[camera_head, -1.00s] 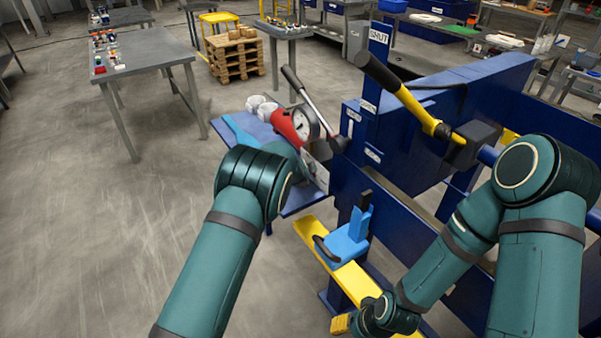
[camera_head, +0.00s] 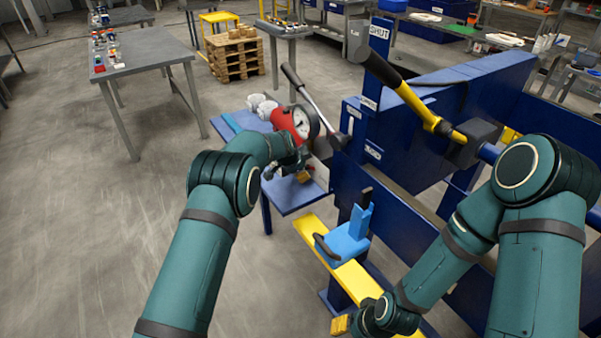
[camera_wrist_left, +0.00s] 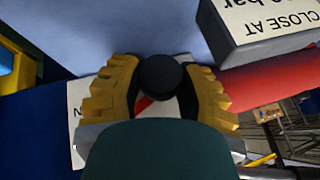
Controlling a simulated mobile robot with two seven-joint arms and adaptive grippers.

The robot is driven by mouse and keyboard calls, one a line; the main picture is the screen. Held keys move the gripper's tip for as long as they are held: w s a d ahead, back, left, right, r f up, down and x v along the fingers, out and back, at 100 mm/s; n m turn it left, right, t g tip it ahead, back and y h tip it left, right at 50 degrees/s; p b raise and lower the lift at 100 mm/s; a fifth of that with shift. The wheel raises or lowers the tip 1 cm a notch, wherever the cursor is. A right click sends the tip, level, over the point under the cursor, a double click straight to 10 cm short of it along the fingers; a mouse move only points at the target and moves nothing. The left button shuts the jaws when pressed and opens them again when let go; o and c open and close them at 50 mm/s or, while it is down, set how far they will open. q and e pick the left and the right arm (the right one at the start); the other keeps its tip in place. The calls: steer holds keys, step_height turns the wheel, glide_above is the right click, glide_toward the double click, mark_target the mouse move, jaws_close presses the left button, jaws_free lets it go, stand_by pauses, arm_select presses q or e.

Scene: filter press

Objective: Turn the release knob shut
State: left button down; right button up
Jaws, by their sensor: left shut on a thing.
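The release knob (camera_wrist_left: 160,76) is a black round knob between the yellow fingers of my left gripper (camera_wrist_left: 160,98) in the left wrist view. The gripper is shut on it. A red line shows just behind the knob on a white label. In the head view my left gripper (camera_head: 303,174) is below the red pump (camera_head: 286,120) with its round gauge (camera_head: 300,124); the knob cannot be made out there. My right gripper (camera_head: 341,325) is low, near the yellow beam; its fingers are too hidden to tell open from shut.
The blue press frame (camera_head: 470,90) stands at right with a yellow lever (camera_head: 415,103). A long pump handle (camera_head: 309,98) rises beside the gauge. A white "CLOSE AT" plate (camera_wrist_left: 262,25) is near the left gripper. A blue clamp (camera_head: 345,242) sits on the yellow beam (camera_head: 312,238).

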arm_select(q)
steer(key=shift+w+a+n+g+h+b, duration=0.1)
steer(key=shift+n+g+h+b, duration=0.25)
steer(key=shift+g+h, duration=0.15)
steer(key=shift+r, duration=0.1)
steer(key=c, duration=0.8)
jaws_free()
steer(key=v, duration=1.2)
steer(key=shift+w, duration=0.1)
